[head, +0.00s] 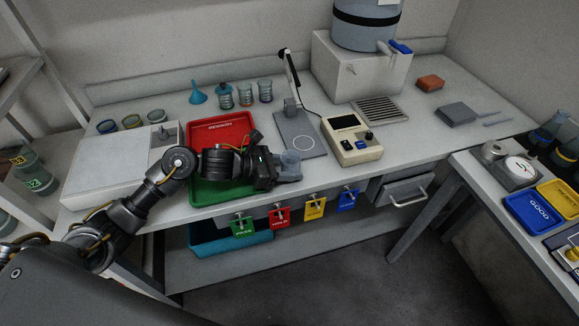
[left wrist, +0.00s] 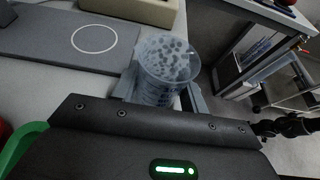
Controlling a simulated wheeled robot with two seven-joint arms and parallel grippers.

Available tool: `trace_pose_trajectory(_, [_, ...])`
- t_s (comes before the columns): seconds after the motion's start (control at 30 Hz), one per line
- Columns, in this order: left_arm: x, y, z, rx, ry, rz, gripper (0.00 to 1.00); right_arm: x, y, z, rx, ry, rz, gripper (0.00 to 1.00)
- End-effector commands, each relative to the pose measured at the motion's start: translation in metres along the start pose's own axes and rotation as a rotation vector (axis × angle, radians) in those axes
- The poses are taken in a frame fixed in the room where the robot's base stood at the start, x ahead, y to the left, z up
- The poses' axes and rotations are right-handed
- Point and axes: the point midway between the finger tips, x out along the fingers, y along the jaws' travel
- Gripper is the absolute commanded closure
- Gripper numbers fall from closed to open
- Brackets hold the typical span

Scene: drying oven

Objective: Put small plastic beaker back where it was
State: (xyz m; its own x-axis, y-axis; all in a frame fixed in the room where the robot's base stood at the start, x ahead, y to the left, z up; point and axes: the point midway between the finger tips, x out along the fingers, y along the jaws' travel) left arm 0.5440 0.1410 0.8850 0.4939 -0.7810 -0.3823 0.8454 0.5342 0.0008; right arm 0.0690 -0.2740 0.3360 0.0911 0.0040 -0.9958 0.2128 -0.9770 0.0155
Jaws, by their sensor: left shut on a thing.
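The small plastic beaker (head: 289,162) is translucent and pale blue-grey. My left gripper (head: 282,170) is shut on it near the front edge of the bench, just right of the red and green trays. In the left wrist view the beaker (left wrist: 165,68) sits between the two fingers (left wrist: 158,88), its open top facing the camera and speckled inside. I cannot tell whether its base touches the bench. My right gripper is in neither view.
A grey stand plate with a white circle (head: 301,143) lies just behind the beaker. A cream device (head: 352,139) stands to its right. The red tray (head: 221,128) lies left. Several glass beakers (head: 245,94) stand at the back. Coloured tags (head: 279,215) hang below the front edge.

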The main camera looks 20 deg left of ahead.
Motion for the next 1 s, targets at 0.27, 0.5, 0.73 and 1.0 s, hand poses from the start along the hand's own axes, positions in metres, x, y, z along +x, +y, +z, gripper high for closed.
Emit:
trace_pose_trajectory(0.27, [0.001,0.000,-0.002,0.000,0.000,0.000,0.34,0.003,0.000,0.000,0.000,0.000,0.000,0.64])
trace_pose_trajectory(0.5, [0.000,0.000,-0.001,0.000,0.000,0.000,0.34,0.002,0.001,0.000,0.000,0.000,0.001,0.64])
trace_pose_trajectory(0.73, [-0.017,0.001,-0.001,0.003,0.001,0.003,0.34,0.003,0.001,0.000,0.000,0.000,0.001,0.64])
trace_pose_trajectory(1.0, [-0.075,0.001,-0.003,0.003,0.004,0.003,0.34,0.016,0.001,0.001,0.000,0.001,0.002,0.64])
